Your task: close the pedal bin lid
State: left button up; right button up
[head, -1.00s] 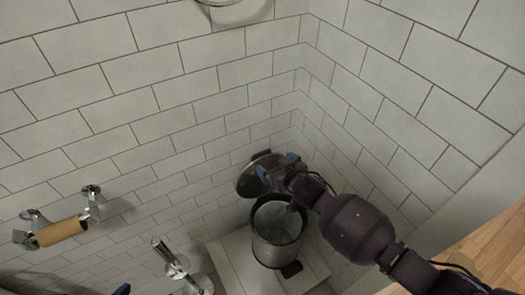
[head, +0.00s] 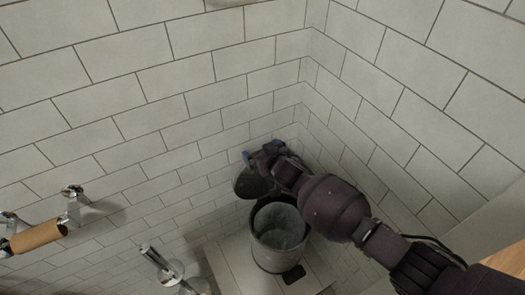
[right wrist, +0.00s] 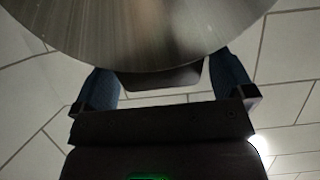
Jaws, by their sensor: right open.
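The pedal bin (head: 280,236) stands in the wall corner, with an open top and a grey inside. Its round metal lid (head: 250,184) is raised, tilted up towards the back wall. My right gripper (head: 262,150) is open at the upper, far edge of the lid, and my wrist hides part of the lid's right side. In the right wrist view, the brushed metal lid (right wrist: 150,28) fills the top, in front of the blue fingertips of the gripper (right wrist: 164,76). A dark part of the lid shows between the fingers. I cannot tell whether they touch it. My left gripper is not in view.
White tiled walls (head: 130,100) meet close behind and to the right of the bin. A toilet roll holder with a brown tube (head: 38,236) and a chrome fitting (head: 160,262) are at the left. A pale floor surface (head: 232,270) lies around the bin.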

jog(key=shift+r, duration=0.1)
jog(key=shift+c, duration=0.5)
jog(key=c, duration=1)
jog(key=shift+s+d, duration=0.1)
jog(key=shift+s, duration=0.05)
